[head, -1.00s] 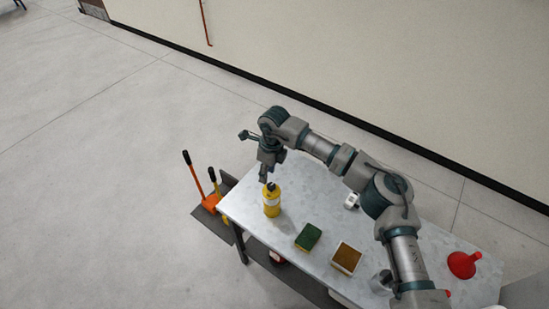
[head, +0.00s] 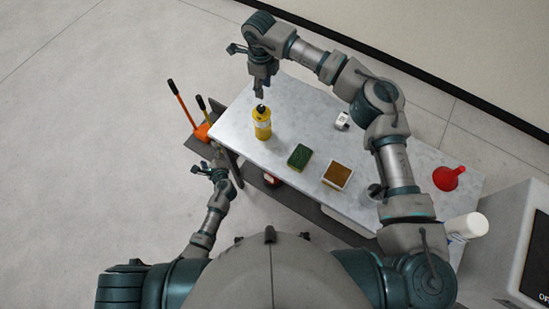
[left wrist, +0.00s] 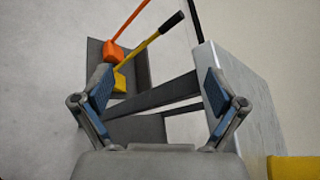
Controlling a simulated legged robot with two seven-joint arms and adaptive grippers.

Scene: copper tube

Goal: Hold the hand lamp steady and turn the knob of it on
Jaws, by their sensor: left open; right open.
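The hand lamp, which I take to be the yellow canister with a dark top (head: 262,124), stands upright near the table's left end. Its knob is too small to make out. My right gripper (head: 248,71) is open and empty, just above and behind the canister's top, apart from it. My left gripper (head: 212,170) is open and empty beside the table's left edge, left of and nearer than the canister. In the left wrist view its two fingers (left wrist: 157,98) are spread with nothing between them. A yellow patch (left wrist: 293,168) at the lower right there may be the canister.
The metal-topped table (head: 300,115) also holds a green sponge (head: 299,156), a box with a brown top (head: 337,175), a small white item (head: 342,120) and a red funnel (head: 448,178).

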